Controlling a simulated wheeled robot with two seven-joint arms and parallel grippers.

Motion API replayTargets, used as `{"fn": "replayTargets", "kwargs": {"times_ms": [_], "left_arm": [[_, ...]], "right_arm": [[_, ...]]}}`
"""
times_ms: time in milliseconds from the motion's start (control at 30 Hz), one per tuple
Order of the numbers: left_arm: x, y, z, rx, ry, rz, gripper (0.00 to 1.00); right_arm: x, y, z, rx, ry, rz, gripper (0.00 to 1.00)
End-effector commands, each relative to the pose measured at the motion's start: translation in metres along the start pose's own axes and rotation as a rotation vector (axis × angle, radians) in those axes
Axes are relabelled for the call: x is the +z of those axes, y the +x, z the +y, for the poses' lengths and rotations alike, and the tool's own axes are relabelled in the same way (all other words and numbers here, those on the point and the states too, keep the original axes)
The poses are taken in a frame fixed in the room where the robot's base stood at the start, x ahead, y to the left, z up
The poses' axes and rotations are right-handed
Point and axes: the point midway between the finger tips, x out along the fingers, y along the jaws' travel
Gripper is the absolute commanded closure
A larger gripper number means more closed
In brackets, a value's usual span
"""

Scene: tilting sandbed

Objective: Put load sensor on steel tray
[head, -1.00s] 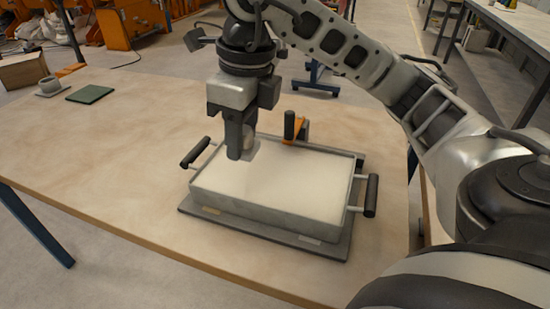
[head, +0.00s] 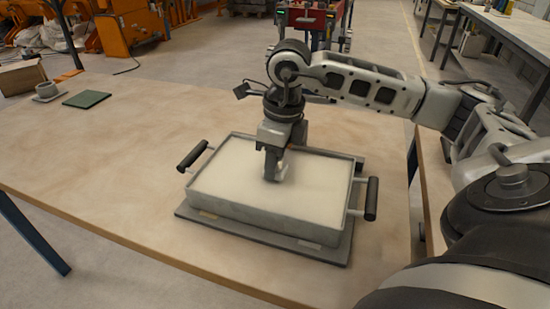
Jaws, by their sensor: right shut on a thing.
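My right gripper (head: 273,178) points down over the pale sand in a grey metal tray (head: 258,218) with two dark side handles. It is shut on a small light grey piece (head: 282,172), mostly hidden by the fingers, which I take to be the load sensor. The piece is at or just above the sand near the middle of the tray; I cannot tell whether it touches. The tray looks like the steel tray and sits on a dark base plate (head: 330,254). My left gripper is not in view.
A dark green pad (head: 86,100) and a grey cup-like part (head: 47,87) lie at the table's far left. The wooden table (head: 110,165) is clear left of the tray.

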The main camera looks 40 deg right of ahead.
Motion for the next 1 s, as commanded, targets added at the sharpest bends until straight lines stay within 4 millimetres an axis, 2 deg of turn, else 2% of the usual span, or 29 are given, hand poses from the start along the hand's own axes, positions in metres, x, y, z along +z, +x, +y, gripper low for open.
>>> {"fn": "replayTargets", "kwargs": {"times_ms": [300, 333, 400, 667, 800, 867, 1000], "left_arm": [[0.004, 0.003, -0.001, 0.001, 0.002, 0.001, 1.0], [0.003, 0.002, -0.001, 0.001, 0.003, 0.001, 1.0], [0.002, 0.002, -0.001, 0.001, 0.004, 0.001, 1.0], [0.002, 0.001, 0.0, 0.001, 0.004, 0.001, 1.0], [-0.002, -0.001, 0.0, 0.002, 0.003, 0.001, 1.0], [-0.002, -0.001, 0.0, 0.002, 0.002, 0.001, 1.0], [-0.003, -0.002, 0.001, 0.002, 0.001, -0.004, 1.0]], "right_arm": [[0.0, 0.005, 0.0, 0.0, 0.0, -0.001, 0.88], [0.0, 0.004, 0.0, 0.0, 0.0, 0.0, 0.57], [0.0, 0.003, 0.0, 0.001, 0.0, 0.0, 0.41], [0.0, 0.002, 0.0, 0.001, 0.0, 0.0, 0.41], [0.001, -0.006, 0.0, 0.0, 0.0, -0.002, 0.41], [0.001, -0.015, 0.0, 0.0, 0.001, -0.003, 0.41], [0.002, -0.045, 0.0, -0.002, 0.001, -0.005, 0.41]]}}
